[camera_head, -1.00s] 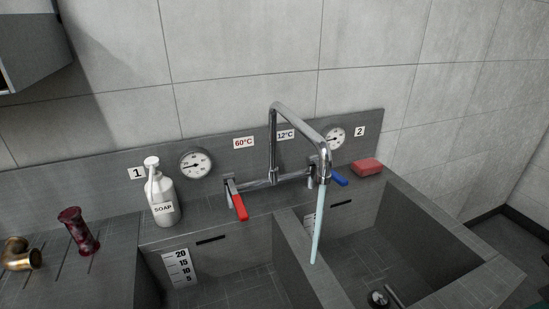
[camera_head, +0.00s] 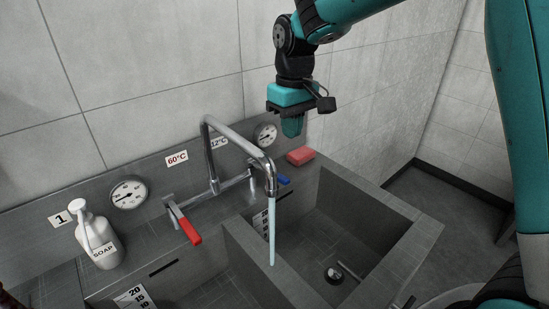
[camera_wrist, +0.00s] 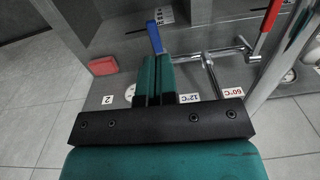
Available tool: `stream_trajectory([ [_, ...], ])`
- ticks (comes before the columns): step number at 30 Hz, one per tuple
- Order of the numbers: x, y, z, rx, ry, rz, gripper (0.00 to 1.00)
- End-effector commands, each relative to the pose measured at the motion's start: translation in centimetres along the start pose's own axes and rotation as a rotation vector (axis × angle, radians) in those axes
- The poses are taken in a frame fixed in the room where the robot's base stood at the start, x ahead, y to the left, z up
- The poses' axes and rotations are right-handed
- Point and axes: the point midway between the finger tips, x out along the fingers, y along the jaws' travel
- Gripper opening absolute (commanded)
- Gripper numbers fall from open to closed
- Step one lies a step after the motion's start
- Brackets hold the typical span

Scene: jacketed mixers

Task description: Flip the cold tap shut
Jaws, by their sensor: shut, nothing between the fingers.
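The cold tap is the blue lever (camera_head: 284,181) on the right end of the chrome mixer (camera_head: 214,187), partly hidden behind the spout in the head view. In the wrist view the blue lever (camera_wrist: 155,38) stands just beyond my fingertips. A pale blue water stream (camera_head: 272,230) runs from the spout. The hot tap's red lever (camera_head: 187,228) is on the left end; it also shows in the wrist view (camera_wrist: 270,16). My gripper (camera_head: 292,130) is shut and empty, pointing down above the back ledge and blue lever. Its fingers (camera_wrist: 155,78) look close to the lever; contact cannot be told.
A red soap bar (camera_head: 300,156) lies on the ledge right of the blue lever. A soap bottle (camera_head: 96,238) stands at the left. Round gauges (camera_head: 128,193) sit on the back panel. The right basin (camera_head: 345,220) is open below; the spout (camera_head: 240,142) arches beside my gripper.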

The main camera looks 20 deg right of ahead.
Motion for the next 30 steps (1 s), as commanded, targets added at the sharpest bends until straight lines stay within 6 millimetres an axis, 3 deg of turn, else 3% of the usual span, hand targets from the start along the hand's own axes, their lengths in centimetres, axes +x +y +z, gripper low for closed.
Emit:
stream_trajectory([
  [1,0.1,0.5,-2.4,-0.005,-0.031,0.009,0.00],
  [3,0.4,1.1,-4.7,-0.007,-0.066,0.018,0.00],
  [9,1.3,1.7,-8.4,-0.010,-0.128,0.025,0.00],
  [17,3.0,1.9,-8.9,-0.009,-0.146,0.025,0.00],
  [30,11.6,2.2,-7.5,-0.007,-0.146,0.024,0.00],
])
